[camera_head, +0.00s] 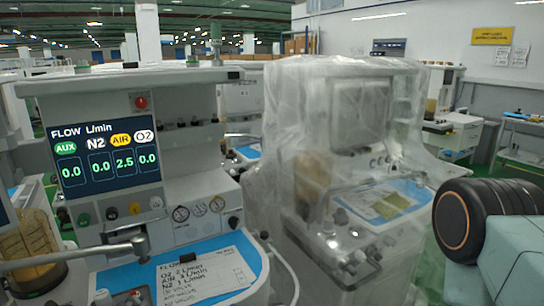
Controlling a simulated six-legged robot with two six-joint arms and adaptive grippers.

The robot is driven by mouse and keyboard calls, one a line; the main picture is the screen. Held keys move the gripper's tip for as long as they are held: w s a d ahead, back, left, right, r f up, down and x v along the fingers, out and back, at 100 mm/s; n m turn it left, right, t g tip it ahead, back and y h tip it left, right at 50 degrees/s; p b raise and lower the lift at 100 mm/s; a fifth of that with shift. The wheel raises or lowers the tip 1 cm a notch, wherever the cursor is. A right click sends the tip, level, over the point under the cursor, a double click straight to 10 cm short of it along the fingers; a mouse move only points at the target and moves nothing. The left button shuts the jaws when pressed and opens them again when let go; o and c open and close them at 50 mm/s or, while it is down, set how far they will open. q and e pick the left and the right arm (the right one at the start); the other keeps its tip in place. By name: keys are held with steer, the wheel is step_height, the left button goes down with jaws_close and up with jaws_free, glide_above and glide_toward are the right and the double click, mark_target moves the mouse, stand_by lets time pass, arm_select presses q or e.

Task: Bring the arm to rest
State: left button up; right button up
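Part of what looks like my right arm (505,262) shows at the right edge, a thick black ribbed joint with an orange ring and a grey-green link below it. Its gripper is outside the picture. My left arm and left gripper do not show. The arm part appears in front of the plastic-covered cart, to its right; I cannot tell the gap between them.
An anaesthesia cart (200,190) with a lit flow screen (105,158) stands at left, a written sheet (205,277) on its blue top. A metal bar (75,255) crosses its front. A plastic-wrapped cart (345,110) stands mid-picture. Green floor shows at right.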

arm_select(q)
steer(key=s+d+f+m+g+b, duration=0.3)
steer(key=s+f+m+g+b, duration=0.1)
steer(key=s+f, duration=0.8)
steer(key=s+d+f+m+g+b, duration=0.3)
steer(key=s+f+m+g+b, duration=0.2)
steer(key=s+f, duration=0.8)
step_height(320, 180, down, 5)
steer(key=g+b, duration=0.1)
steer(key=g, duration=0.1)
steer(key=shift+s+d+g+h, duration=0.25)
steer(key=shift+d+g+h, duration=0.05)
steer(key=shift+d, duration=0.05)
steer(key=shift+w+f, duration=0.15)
